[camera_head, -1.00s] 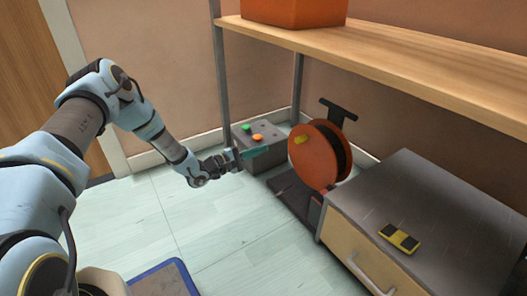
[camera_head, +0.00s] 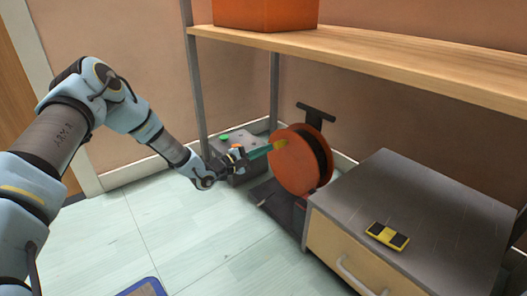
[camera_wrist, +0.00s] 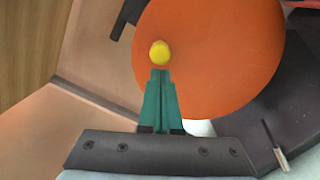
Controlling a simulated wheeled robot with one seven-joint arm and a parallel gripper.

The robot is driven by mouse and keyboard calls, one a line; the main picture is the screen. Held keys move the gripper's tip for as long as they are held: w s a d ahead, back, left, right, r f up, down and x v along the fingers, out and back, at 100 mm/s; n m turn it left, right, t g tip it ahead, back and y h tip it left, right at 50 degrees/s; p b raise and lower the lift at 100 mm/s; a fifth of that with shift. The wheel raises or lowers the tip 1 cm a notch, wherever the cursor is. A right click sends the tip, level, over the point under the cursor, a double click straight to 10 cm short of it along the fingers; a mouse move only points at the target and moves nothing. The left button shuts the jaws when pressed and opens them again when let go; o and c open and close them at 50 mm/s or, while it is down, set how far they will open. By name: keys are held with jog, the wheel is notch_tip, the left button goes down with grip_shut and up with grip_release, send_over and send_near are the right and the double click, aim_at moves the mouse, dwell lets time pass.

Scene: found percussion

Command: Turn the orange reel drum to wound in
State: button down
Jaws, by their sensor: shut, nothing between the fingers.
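The orange reel drum (camera_head: 299,163) stands upright on a dark base on the floor, between the grey box and the grey-topped cabinet. A yellow knob (camera_head: 280,144) sticks out near the upper left of its face. My gripper (camera_head: 268,149) is shut and empty, with its green fingertips at or just beside the knob. In the wrist view, the fingertips (camera_wrist: 160,73) lie right below the yellow knob (camera_wrist: 160,53), in front of the orange disc (camera_wrist: 218,65). I cannot tell whether they touch it.
A grey box (camera_head: 232,142) with a green button stands behind my gripper. The cabinet (camera_head: 410,205) at right carries a yellow-and-black object (camera_head: 388,236). A wooden shelf (camera_head: 400,65) overhangs the drum and holds an orange bin (camera_head: 265,12).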

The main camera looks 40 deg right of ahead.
jog(key=s+m+p, duration=0.1)
jog(key=s+r+m+p, duration=0.1)
jog(key=p, duration=0.1)
jog(key=shift+s+p, duration=0.1)
jog(key=shift+p, duration=0.2)
dwell(0.4)
